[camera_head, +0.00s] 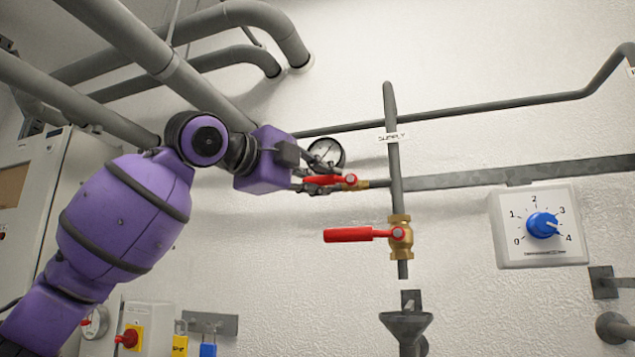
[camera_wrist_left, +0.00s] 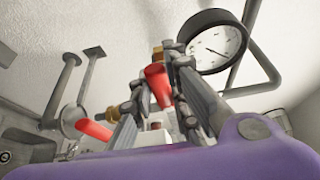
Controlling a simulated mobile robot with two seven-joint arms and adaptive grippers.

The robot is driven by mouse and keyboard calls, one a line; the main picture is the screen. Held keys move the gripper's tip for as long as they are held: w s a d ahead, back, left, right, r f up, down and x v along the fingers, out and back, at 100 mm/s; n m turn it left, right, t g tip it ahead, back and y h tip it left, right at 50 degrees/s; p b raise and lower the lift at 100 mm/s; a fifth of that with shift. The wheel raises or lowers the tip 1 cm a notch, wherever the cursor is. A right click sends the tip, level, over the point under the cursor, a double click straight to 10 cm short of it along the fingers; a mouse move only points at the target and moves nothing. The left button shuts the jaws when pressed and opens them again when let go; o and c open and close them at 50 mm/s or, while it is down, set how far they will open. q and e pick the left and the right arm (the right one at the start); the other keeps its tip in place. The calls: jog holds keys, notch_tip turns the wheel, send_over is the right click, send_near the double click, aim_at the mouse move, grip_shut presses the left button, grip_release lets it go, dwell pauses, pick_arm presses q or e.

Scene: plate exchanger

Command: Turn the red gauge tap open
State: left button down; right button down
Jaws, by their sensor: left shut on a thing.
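The red gauge tap (camera_head: 333,180) has a red lever on a small brass body, on a short branch left of the supply pipe. Its lever lies roughly along that branch in the head view. My left gripper (camera_head: 318,181) is shut on this lever. In the left wrist view, the red lever (camera_wrist_left: 158,84) stands between the fingers of my left gripper (camera_wrist_left: 165,90). The round white gauge (camera_head: 326,152) is just above the tap, and it also shows in the left wrist view (camera_wrist_left: 212,42). My right gripper is not in view.
A second red-handled brass valve (camera_head: 360,234) sits lower on the supply pipe (camera_head: 391,140), above a grey funnel (camera_head: 406,325). A blue dial box (camera_head: 541,225) is on the wall at right. Thick grey pipes (camera_head: 130,40) run above my left arm.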

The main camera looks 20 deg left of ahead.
pick_arm(q)
jog(key=c, duration=1.7)
grip_release()
jog(key=shift+o, duration=0.2)
jog(key=shift+s, duration=0.1)
jog(key=v, duration=0.8)
jog(key=shift+f, duration=0.1)
